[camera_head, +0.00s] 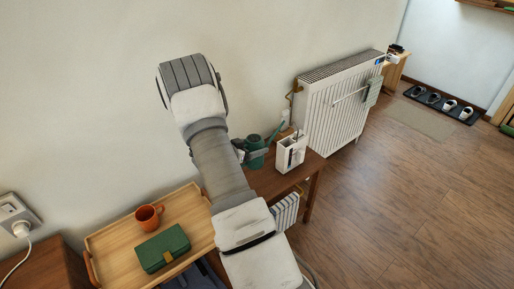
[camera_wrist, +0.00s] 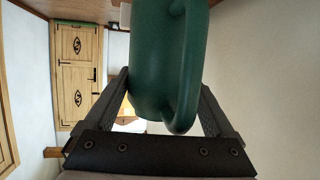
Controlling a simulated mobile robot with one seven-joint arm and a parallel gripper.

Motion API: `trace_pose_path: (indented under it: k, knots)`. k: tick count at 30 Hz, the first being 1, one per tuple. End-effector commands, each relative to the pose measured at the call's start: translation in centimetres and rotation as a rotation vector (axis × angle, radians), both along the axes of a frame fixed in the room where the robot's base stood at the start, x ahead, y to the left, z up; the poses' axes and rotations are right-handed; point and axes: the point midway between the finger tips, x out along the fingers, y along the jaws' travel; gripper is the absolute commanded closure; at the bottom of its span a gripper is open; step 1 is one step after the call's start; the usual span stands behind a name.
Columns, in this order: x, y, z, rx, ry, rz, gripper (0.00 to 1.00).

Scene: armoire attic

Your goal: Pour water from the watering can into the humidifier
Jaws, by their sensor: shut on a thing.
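The green watering can (camera_head: 255,158) is at the far end of the wooden table, beside the wall, with its spout pointing up and right. My gripper (camera_wrist: 165,88) is shut on the can's body (camera_wrist: 150,60), which fills the upper middle of the wrist view with its looped handle toward the camera. In the head view my arm covers the can's left side, and I cannot tell whether its base touches the table. A white boxy container (camera_head: 291,153), apparently the humidifier, stands upright just right of the can, close to the spout.
A wooden tray (camera_head: 105,240) at the lower left holds an orange mug (camera_head: 148,217) and a green case (camera_head: 162,248). A white radiator (camera_head: 335,112) stands behind the table's right end. A wall socket with a plug (camera_head: 18,222) is at the left.

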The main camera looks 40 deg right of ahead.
Motion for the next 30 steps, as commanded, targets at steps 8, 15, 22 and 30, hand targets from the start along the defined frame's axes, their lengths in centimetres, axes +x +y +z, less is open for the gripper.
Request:
trace_pose_path:
  k: [8, 15, 22, 30]
  knots:
    - [-0.7, -1.1, -0.6, -0.004, -0.001, -0.063, 0.89]
    - [-0.8, -1.1, -2.6, -0.005, -0.001, -0.062, 0.89]
    - [-0.7, -1.1, -4.6, -0.004, -0.001, -0.061, 0.89]
    - [-0.7, -1.0, -3.7, 0.042, -0.006, -0.062, 0.89]
